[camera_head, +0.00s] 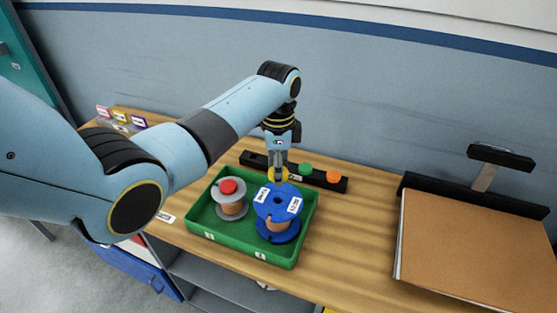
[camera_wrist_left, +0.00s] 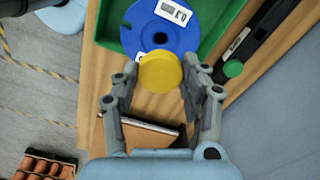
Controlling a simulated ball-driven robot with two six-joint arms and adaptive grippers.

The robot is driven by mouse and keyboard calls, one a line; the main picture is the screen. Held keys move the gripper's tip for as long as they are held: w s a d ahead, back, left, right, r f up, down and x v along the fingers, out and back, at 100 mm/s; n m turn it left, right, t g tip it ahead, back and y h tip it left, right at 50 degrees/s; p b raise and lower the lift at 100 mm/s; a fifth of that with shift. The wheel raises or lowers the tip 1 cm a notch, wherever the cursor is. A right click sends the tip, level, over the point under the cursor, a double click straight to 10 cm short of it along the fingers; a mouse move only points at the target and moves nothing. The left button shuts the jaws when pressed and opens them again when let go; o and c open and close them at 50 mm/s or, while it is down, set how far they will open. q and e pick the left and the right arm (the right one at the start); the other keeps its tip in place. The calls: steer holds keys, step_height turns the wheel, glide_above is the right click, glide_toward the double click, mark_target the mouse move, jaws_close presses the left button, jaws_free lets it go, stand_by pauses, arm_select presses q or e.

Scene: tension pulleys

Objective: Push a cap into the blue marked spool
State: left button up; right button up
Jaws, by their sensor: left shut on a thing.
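The blue spool (camera_head: 277,207) with white labels stands upright in the green tray, at its right side. Its top flange and dark centre hole also show in the left wrist view (camera_wrist_left: 160,32). My left gripper (camera_head: 278,178) is shut on a yellow cap (camera_wrist_left: 160,72), which also shows in the head view (camera_head: 270,174). The cap is at the rim side of the blue flange, apart from the centre hole; its exact height above the spool I cannot tell. A grey spool (camera_head: 229,205) with a red cap (camera_head: 229,187) on top stands left of it. My right gripper is not in view.
The green tray (camera_head: 222,243) has raised walls. Behind it a black rack (camera_head: 328,177) holds a green cap (camera_head: 306,169) and an orange cap (camera_head: 334,177). A large brown board (camera_head: 480,245) lies at right. The wooden bench (camera_head: 355,225) between tray and board is clear.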

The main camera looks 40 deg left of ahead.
mark_target(278, 194)
arm_select(q)
steer(key=shift+f, duration=0.7)
steer(key=shift+f+b, duration=2.3)
steer(key=shift+f, duration=0.2)
steer(key=shift+f, duration=0.15)
steer(key=shift+p, duration=0.3)
steer(key=shift+p, duration=0.5)
steer(key=shift+f+b, duration=0.8)
steer(key=shift+f, duration=0.25)
